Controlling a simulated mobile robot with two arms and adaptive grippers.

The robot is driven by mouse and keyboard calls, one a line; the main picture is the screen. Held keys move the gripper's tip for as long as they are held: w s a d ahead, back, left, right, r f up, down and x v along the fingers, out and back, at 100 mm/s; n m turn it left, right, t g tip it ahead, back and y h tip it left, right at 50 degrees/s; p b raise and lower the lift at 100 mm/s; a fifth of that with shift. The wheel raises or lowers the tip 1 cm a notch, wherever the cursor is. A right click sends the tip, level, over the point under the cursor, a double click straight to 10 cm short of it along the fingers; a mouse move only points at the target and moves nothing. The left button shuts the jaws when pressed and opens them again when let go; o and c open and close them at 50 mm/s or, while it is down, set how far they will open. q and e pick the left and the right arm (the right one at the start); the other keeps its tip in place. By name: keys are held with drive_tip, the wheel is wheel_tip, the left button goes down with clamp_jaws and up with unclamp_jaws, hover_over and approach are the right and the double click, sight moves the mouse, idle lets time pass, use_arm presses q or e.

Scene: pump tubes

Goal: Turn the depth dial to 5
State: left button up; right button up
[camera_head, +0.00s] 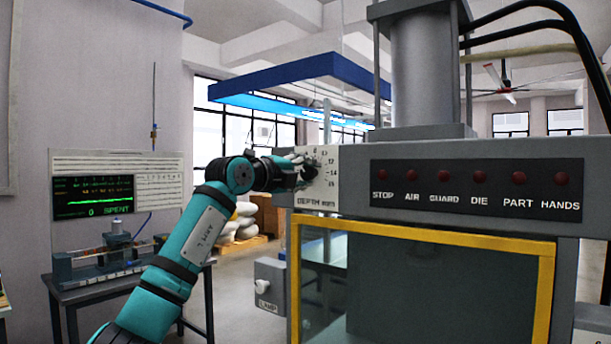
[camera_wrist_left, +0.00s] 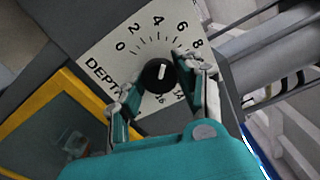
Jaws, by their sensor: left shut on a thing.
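The depth dial (camera_wrist_left: 157,76) is a round black knob with a white mark, on a white plate (camera_wrist_left: 105,55) numbered around it. In the left wrist view its mark points up, toward the stretch between 4 and 6; I cannot read the exact value. My left gripper (camera_wrist_left: 160,83) is shut on the dial, one finger on each side of it. In the head view the left gripper (camera_head: 304,171) is at the plate (camera_head: 322,192) marked DEPTH mm and covers part of the dial and its scale. My right gripper is not in view.
A grey press carries a dark panel (camera_head: 480,189) with several red lamps, right of the plate. A yellow-framed guard (camera_head: 420,233) is below it. A lamp box (camera_head: 270,286) juts out at lower left. A bench with a green-traced screen (camera_head: 95,196) stands farther left.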

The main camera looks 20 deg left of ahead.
use_arm(q)
drive_tip(key=o, duration=1.2)
drive_tip(key=shift+c, duration=0.2)
drive_tip(key=shift+s, duration=0.1)
drive_tip(key=v, duration=1.2)
